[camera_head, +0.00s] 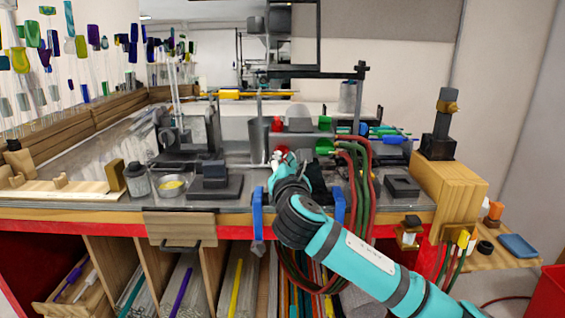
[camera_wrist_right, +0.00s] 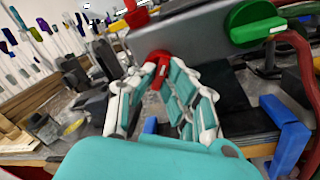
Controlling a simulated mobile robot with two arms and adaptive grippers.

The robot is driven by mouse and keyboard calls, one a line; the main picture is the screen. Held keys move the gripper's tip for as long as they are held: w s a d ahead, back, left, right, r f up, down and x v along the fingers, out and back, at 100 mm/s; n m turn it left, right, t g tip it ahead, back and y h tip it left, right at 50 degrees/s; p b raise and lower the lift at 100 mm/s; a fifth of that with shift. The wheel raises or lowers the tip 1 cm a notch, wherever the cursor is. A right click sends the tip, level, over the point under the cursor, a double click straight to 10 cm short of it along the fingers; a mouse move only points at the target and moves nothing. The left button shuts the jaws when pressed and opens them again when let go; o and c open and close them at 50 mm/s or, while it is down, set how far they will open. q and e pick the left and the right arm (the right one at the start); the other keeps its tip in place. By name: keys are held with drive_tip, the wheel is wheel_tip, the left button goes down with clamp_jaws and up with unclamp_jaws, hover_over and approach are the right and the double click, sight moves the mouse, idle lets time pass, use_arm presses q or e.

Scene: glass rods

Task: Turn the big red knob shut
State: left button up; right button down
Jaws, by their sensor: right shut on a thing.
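The big red knob (camera_wrist_right: 160,62) sits on the front of a grey burner block, between the fingertips of my right gripper (camera_wrist_right: 158,72). The fingers are shut on it, one on each side, and cover part of it. In the head view the right gripper (camera_head: 282,160) reaches forward over the bench to the lower red knob (camera_head: 281,149), partly hiding it. A second red knob (camera_head: 276,125) shows above it, and also at the top of the wrist view (camera_wrist_right: 136,14). My left gripper is in neither view.
Green knobs (camera_head: 324,147) sit right of the red ones, with red and green hoses (camera_head: 358,175) hanging beside my arm. A blue clamp (camera_head: 257,212) stands at the bench's front edge. A grey cup (camera_head: 258,140) stands just left of the knobs.

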drive_tip(key=m, duration=0.1)
drive_tip(key=m+b, duration=0.1)
drive_tip(key=m, duration=0.1)
drive_tip(key=m+y, duration=0.1)
drive_tip(key=shift+d+f+m+t, duration=0.1)
drive_tip(key=shift+f+m+t, duration=0.15)
drive_tip(key=shift+m+t, duration=0.15)
drive_tip(key=m+b, duration=0.2)
drive_tip(key=m, duration=0.2)
drive_tip(key=shift+m+t, duration=0.3)
drive_tip(key=c, duration=1.4)
unclamp_jaws()
drive_tip(key=v, duration=1.2)
drive_tip(key=shift+d+f, duration=0.1)
drive_tip(key=shift+d, duration=0.1)
